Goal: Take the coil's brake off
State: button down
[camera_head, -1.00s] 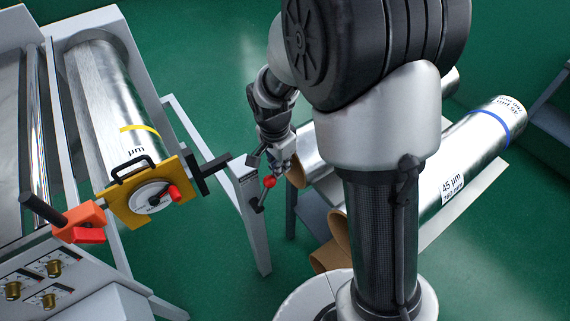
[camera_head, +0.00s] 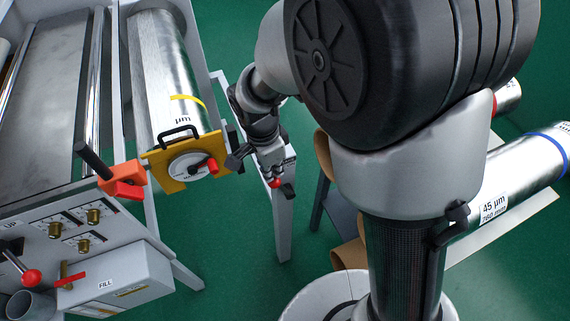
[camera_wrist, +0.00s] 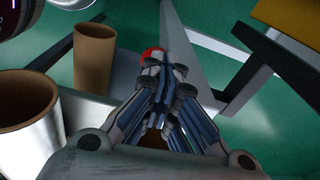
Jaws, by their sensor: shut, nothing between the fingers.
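A foil coil (camera_head: 160,55) with a yellow band lies in the machine at the left in the head view. A yellow plate (camera_head: 158,170) with a black handle, a white dial (camera_head: 188,167) and a red knob (camera_head: 212,166) sits at its near end. A red ball (camera_head: 275,183), apparently a lever's end, shows just below my gripper (camera_head: 271,168); the ball is partly hidden behind the fingertips in the wrist view (camera_wrist: 152,54). No label tells which part is the brake. My gripper is shut and empty; I cannot tell whether it touches the ball.
An orange clamp (camera_head: 122,180) with a black rod stands left of the plate. A control panel (camera_head: 70,232) with brass knobs is at lower left. A rack with a 45 µm coil (camera_head: 520,175) and cardboard cores (camera_wrist: 93,60) lies right.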

jog(key=shift+s+a+f, duration=0.2)
jog(key=shift+a+f, duration=0.05)
jog(key=shift+a, duration=0.35)
jog(key=shift+s+a+f, duration=0.15)
jog(key=shift+a+f, duration=0.1)
jog(key=shift+a, duration=0.3)
